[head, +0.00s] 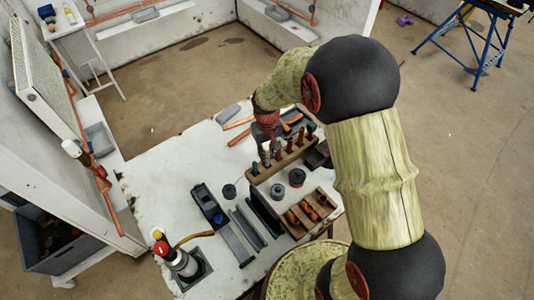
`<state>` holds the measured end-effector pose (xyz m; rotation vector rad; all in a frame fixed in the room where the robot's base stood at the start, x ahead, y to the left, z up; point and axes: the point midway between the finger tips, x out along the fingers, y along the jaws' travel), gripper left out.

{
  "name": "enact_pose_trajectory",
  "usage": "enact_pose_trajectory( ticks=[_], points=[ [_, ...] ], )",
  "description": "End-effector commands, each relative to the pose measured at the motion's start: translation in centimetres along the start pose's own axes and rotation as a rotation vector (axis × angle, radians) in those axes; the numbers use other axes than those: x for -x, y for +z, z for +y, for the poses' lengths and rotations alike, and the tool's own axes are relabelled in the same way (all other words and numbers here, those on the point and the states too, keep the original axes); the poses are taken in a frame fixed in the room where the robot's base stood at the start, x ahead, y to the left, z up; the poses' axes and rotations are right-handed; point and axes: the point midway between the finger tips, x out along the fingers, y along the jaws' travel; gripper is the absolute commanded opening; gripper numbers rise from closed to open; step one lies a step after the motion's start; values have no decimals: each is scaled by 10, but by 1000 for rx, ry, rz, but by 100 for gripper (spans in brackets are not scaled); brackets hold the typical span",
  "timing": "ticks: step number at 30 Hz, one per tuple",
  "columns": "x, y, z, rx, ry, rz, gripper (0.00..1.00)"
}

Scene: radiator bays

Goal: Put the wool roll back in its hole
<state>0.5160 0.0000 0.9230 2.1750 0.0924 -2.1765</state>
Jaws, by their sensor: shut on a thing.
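My gripper (270,157) points down over the left part of a brown wooden rack (263,173) on the white table. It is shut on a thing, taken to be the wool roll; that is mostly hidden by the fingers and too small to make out. The hole for the roll cannot be told apart at this size, nor whether the held thing touches the rack.
Dark round pieces (297,177) and a tray with orange fittings (304,213) lie in front of the rack. Orange-handled tools (238,123) lie behind it. A black tool (208,203) and grey bars (237,245) lie left. The table's left part (160,185) is clear.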

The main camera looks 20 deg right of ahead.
Motion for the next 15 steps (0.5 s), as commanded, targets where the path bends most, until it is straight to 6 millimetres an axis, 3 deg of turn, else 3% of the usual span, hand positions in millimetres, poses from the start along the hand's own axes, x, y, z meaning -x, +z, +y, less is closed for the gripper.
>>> enact_pose_trajectory(
  ticks=[15],
  points=[
    [-10,0,0,0,0,-1,0]
  ],
)
